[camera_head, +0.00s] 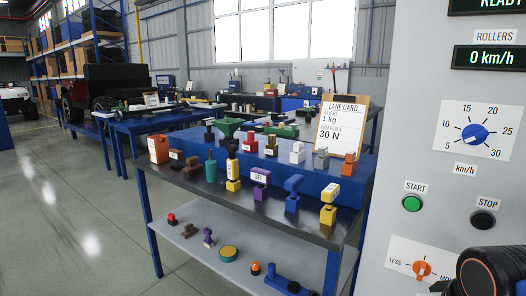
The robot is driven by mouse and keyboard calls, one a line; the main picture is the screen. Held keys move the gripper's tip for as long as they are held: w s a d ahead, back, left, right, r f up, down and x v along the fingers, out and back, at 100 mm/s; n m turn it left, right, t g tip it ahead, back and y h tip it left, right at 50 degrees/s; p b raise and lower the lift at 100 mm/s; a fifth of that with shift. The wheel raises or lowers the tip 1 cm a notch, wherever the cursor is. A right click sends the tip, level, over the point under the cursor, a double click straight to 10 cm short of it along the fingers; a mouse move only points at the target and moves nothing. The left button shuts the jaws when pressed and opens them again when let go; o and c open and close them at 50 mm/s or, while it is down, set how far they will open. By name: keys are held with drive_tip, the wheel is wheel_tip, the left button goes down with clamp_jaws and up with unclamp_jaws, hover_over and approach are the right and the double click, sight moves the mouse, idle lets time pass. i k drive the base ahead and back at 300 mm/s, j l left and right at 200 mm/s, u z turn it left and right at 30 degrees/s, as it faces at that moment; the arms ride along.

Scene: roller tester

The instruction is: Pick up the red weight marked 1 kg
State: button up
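A small red weight-shaped block (250,142) with a narrower top stands upright on the blue raised step of the workbench, left of a yellow one. Its marking is too small to read. Another small red piece with a dark base (171,219) is on the lower shelf, also with no readable marking. A lane card (339,128) on a clipboard stands behind the step and reads 1 kg and 30 N. My gripper's fingers are not visible; only a black rounded part of my arm with an orange ring shows at the bottom right.
The bench's dark top (215,191) is crowded with coloured blocks. A grey control panel (425,130) with a dial and START and STOP buttons fills the right side, close to the bench. The floor (70,200) to the left is clear.

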sight(251, 144)
drive_tip(key=i+j, duration=0.1)
drive_tip(key=j, duration=0.25)
drive_tip(key=i+j, duration=0.1)
drive_tip(key=j, duration=0.25)
drive_tip(key=i+j, duration=0.1)
drive_tip(key=j, duration=0.2)
drive_tip(key=i+j, duration=0.1)
drive_tip(key=j, duration=0.25)
